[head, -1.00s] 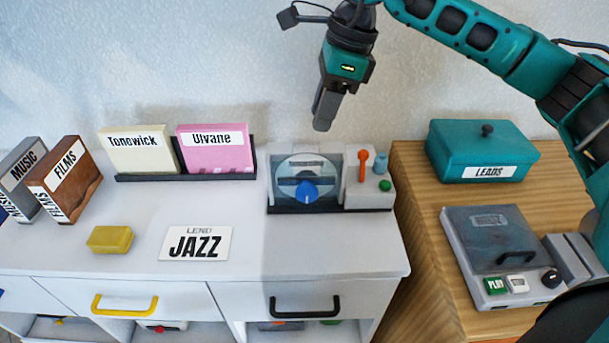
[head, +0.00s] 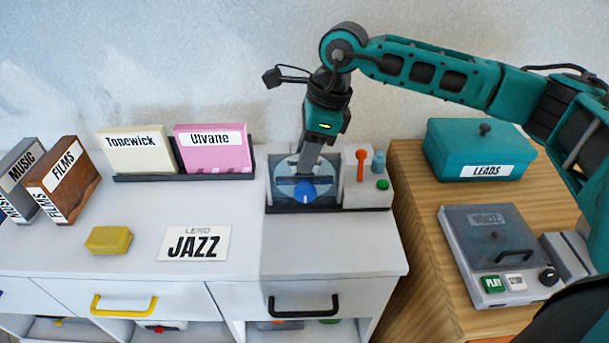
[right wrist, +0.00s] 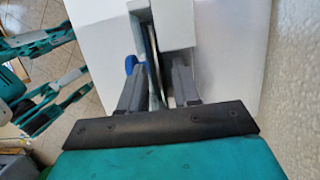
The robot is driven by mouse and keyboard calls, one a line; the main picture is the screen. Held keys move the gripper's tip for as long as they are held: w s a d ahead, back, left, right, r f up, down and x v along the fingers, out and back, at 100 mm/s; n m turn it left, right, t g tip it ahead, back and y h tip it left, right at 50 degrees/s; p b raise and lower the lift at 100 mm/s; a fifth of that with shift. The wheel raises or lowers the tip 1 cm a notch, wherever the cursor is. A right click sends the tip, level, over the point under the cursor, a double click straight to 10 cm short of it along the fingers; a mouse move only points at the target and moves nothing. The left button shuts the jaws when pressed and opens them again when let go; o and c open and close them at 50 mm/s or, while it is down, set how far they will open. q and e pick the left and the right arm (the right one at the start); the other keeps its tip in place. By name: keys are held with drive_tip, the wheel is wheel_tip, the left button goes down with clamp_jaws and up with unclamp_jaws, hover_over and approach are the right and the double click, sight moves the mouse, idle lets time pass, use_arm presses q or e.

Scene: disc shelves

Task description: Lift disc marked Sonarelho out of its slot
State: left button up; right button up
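A pale round disc (head: 284,166) stands upright in the slot of the grey machine (head: 367,198), behind a dark clear front panel with a blue knob (head: 305,191). No name on the disc can be read, as my right gripper covers its upper middle. My right gripper (head: 306,168) points down over the top of the disc. In the right wrist view its two fingers (right wrist: 158,78) are apart, on either side of the thin upright disc edge (right wrist: 155,62). I cannot tell whether either finger touches it. My left gripper is not in view.
An orange lever (head: 361,163), a blue-grey knob (head: 379,161) and a green button (head: 383,184) are close at the machine's right. The JAZZ card (head: 195,244) lies in front. The wall is close behind.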

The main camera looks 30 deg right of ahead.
clamp_jaws()
drive_tip(key=shift+r, duration=0.15)
idle(0.4)
